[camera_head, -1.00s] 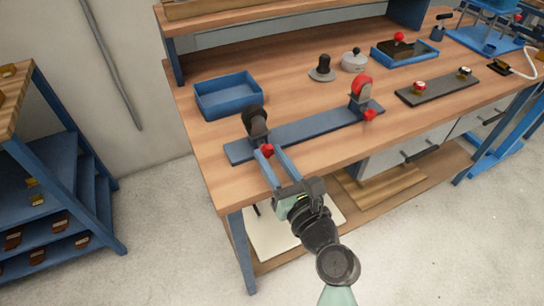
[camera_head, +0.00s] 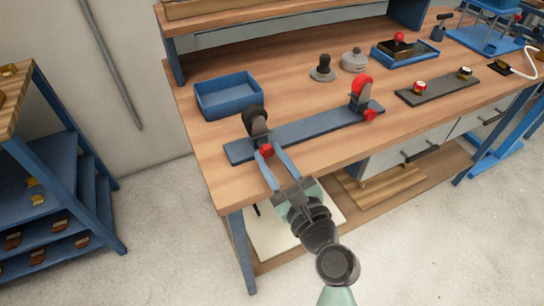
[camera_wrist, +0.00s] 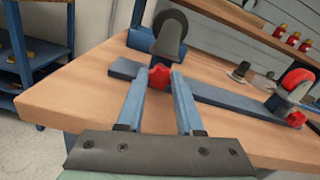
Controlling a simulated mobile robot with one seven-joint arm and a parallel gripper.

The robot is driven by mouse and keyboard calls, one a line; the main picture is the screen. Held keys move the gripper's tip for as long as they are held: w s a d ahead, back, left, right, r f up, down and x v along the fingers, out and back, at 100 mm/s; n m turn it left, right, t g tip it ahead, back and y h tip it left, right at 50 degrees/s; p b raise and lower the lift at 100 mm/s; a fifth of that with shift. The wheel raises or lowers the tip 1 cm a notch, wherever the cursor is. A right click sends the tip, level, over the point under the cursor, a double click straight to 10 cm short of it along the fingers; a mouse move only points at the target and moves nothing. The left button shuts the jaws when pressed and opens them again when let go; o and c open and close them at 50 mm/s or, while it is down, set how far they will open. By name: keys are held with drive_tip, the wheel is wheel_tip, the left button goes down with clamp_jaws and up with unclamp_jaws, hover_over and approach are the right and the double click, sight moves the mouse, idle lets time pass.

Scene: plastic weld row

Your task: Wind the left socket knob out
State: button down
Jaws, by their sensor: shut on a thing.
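The left socket knob (camera_head: 266,151) is a small red lobed knob on the front of the left bracket. It also shows in the wrist view (camera_wrist: 159,77). My gripper (camera_head: 267,160) is at the knob, with its two blue fingers on either side and shut on it. The left bracket (camera_head: 258,128) is grey with a black round disc (camera_head: 254,116) on top. It stands on the left end of a long blue rail (camera_head: 310,129). How far the knob is wound out cannot be told.
A right bracket with a red disc (camera_head: 362,88) and its own red knob (camera_head: 370,115) stands at the rail's other end. A blue tray (camera_head: 228,96) lies behind the left bracket. The wooden bench top (camera_head: 215,147) is clear left of the rail.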

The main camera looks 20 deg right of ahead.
drive_tip(key=n+b, duration=0.1)
drive_tip(key=n, duration=0.3)
drive_tip(key=shift+f+n, duration=0.1)
drive_tip(key=shift+n, duration=0.6)
drive_tip(key=c, duration=0.6)
unclamp_jaws()
drive_tip(key=shift+o, duration=0.2)
drive_tip(key=shift+a, duration=0.1)
